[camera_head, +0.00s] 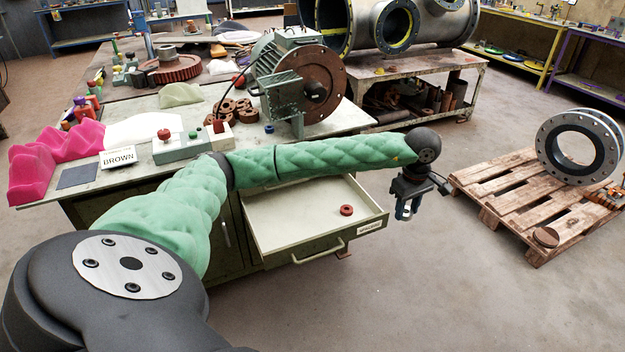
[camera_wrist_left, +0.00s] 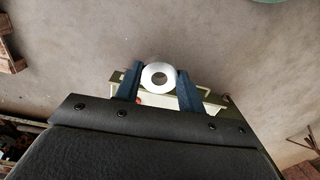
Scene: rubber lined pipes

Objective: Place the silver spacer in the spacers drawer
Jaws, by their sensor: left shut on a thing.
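My left gripper (camera_head: 407,211) hangs in the air just right of the open spacers drawer (camera_head: 296,257), pointing down over the floor. In the left wrist view its two blue fingers are shut on the silver spacer (camera_wrist_left: 160,67), a pale ring with a round hole, held at the fingertips. Part of the drawer shows behind the fingers in the wrist view. My right gripper is not in view.
My left arm crosses above the drawer's back edge. The workbench (camera_head: 285,160) carries a motor (camera_head: 290,75), a control box with red buttons (camera_head: 190,145) and pink foam (camera_head: 70,150). A wooden pallet (camera_head: 500,190) with a flanged ring stands right. The floor between is clear.

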